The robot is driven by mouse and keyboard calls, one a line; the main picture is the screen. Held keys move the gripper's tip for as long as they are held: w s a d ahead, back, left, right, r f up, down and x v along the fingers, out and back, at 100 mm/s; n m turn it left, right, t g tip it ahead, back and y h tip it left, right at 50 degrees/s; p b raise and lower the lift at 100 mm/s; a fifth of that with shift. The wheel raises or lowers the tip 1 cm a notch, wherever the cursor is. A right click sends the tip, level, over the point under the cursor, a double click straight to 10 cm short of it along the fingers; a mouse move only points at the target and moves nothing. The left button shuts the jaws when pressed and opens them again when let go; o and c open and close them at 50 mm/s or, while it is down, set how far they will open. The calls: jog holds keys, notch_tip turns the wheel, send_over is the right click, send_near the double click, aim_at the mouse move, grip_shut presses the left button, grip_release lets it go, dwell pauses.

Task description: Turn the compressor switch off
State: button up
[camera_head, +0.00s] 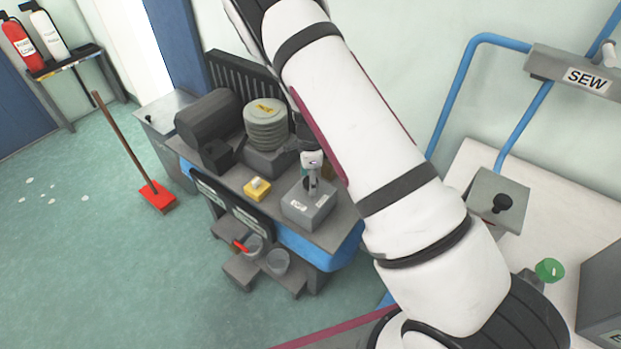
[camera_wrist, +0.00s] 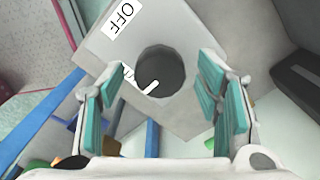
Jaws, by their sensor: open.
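The compressor switch box (camera_head: 302,212) is a grey box with white labels on its front, standing on the workbench in the head view. A second label is mostly hidden behind the left finger. My gripper (camera_wrist: 163,78) is open, its teal-padded fingers on either side of the knob. In the head view my gripper (camera_head: 312,165) is small and just above the box; contact with the knob cannot be told.
Next to the box are a yellow block (camera_head: 257,188), a ribbed round canister (camera_head: 266,128) and a dark cylindrical tank (camera_head: 207,117). A second grey box with a black knob (camera_head: 502,204) stands on the white table at right. Open floor lies left, with a red broom (camera_head: 157,197).

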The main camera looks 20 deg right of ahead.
jog(key=shift+c, duration=0.6)
jog(key=c, duration=1)
jog(key=shift+c, duration=0.2)
jog(key=shift+n, duration=0.3)
jog(key=n+b, duration=0.1)
jog(key=n, duration=0.3)
jog(key=n+b, duration=0.1)
jog(key=n, duration=0.4)
jog(key=n+b, duration=0.1)
jog(key=n, duration=0.3)
jog(key=shift+n+b, duration=0.45)
jog(key=shift+n, duration=1.65)
